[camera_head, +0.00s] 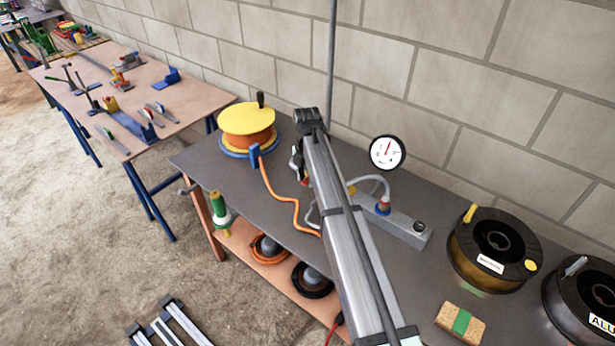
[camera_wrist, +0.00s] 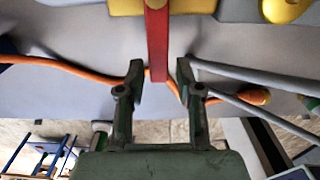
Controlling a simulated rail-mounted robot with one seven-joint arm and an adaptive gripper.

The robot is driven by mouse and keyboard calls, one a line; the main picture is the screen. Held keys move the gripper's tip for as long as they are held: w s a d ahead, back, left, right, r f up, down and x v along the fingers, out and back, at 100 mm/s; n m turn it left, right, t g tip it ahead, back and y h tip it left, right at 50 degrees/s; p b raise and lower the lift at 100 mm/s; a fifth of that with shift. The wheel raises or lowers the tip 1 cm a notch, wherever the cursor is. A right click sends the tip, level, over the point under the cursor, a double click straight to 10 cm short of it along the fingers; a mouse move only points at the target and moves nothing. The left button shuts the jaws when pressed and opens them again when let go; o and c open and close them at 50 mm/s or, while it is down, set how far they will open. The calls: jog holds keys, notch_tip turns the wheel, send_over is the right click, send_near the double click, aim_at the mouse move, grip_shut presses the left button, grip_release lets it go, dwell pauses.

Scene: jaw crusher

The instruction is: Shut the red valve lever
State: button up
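The red valve lever (camera_wrist: 157,45) hangs down from the top of the wrist view as a straight red bar. Its lower end reaches between the two fingertips of my gripper (camera_wrist: 160,82). The fingers are open, with a gap on each side of the lever; I see no clear contact. A yellow part (camera_wrist: 190,6) shows at the lever's upper end.
A pressure gauge (camera_head: 387,153) and a grey block (camera_head: 405,226) stand right of my arm on the dark table (camera_head: 205,165). An orange hose (camera_head: 280,197) runs from a yellow-topped reel (camera_head: 246,119). Black spools (camera_head: 460,250) are at the right. A block wall stands behind.

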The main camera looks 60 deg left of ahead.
aim_at(307, 181)
jog(key=shift+r, duration=0.1)
notch_tip(307, 181, up, 12)
dwell(0.8)
